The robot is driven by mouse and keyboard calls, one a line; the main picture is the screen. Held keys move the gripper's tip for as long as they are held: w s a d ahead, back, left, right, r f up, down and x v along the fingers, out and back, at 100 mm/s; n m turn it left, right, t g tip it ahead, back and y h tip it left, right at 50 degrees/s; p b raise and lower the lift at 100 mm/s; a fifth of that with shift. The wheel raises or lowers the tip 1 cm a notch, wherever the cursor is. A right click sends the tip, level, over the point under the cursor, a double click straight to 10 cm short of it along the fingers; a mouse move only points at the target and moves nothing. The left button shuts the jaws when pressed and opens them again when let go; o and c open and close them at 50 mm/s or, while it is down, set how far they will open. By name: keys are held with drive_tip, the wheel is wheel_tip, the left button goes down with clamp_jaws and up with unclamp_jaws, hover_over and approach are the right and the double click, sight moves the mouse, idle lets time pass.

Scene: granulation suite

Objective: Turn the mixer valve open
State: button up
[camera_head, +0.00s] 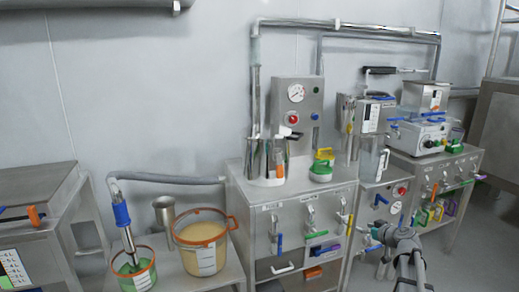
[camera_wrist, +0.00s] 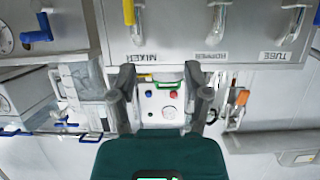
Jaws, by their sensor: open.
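The mixer valve (camera_head: 344,210) is the rightmost of the valves on the front of the steel cabinet, with a yellow handle (camera_head: 350,225) hanging down. In the upside-down wrist view its yellow handle (camera_wrist: 128,12) shows at the top, near the MIXER label (camera_wrist: 138,57), and is partly cut off by the frame edge. My gripper (camera_head: 375,234) is in front of the cabinet, to the right of and below the valve, apart from it. In the wrist view my gripper (camera_wrist: 160,74) has its fingers spread, with nothing held between them.
The hopper valve (camera_wrist: 219,17) and tube valve (camera_wrist: 297,20) sit beside the mixer valve. A control panel (camera_head: 297,107) stands behind the cabinet top (camera_head: 332,181), which carries a green-and-yellow container (camera_head: 321,168). A bucket (camera_head: 203,242) stands at the left.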

drive_tip(key=s+a+f+g+b, duration=0.25)
drive_tip(key=s+a+f, duration=0.25)
drive_tip(key=a, duration=0.3)
drive_tip(key=s+a+f+g+b, duration=0.1)
drive_tip(key=s+a+f+g, duration=0.35)
drive_tip(key=a, duration=0.35)
drive_tip(key=s+a+f+m+g+h+b, duration=0.2)
drive_tip(key=s+a+f+g, duration=0.15)
drive_tip(key=s, duration=0.45)
drive_tip(key=s+a+f+m+g+h+b, duration=0.1)
drive_tip(key=s+a+f+m+g+h, duration=0.15)
drive_tip(key=s+f, duration=0.45)
wheel_tip(320, 180, up, 40)
drive_tip(key=s+p, duration=0.1)
drive_tip(key=p, duration=3.7)
drive_tip(key=shift+s, duration=0.3)
